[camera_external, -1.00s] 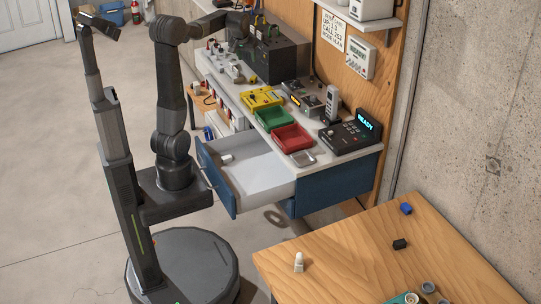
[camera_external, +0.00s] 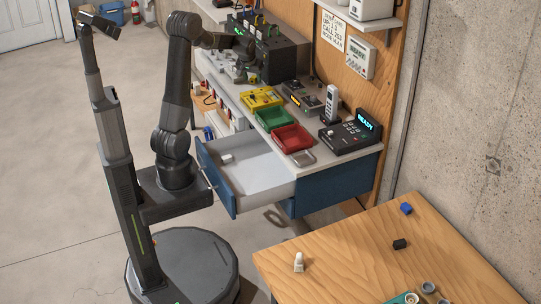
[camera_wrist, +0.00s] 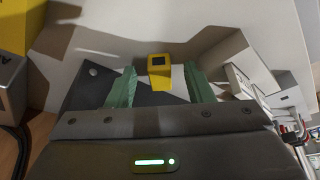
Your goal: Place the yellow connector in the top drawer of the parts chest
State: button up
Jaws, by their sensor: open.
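The yellow connector (camera_wrist: 159,72), a small block with a dark square opening, shows in the wrist view between the tips of my gripper (camera_wrist: 160,85). The two green fingers are apart, with a gap on each side of the connector. In the external view my gripper (camera_external: 243,68) is low over the far part of the bench; the connector cannot be made out there. An open drawer (camera_external: 262,172) sticks out from the blue front of the bench, with a small white piece (camera_external: 227,158) inside. I cannot tell whether this is the parts chest's top drawer.
A black box (camera_external: 285,58) stands beside my gripper. A wooden table (camera_external: 350,255) is in front.

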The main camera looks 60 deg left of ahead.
grip_shut()
jog(key=shift+r, duration=0.1)
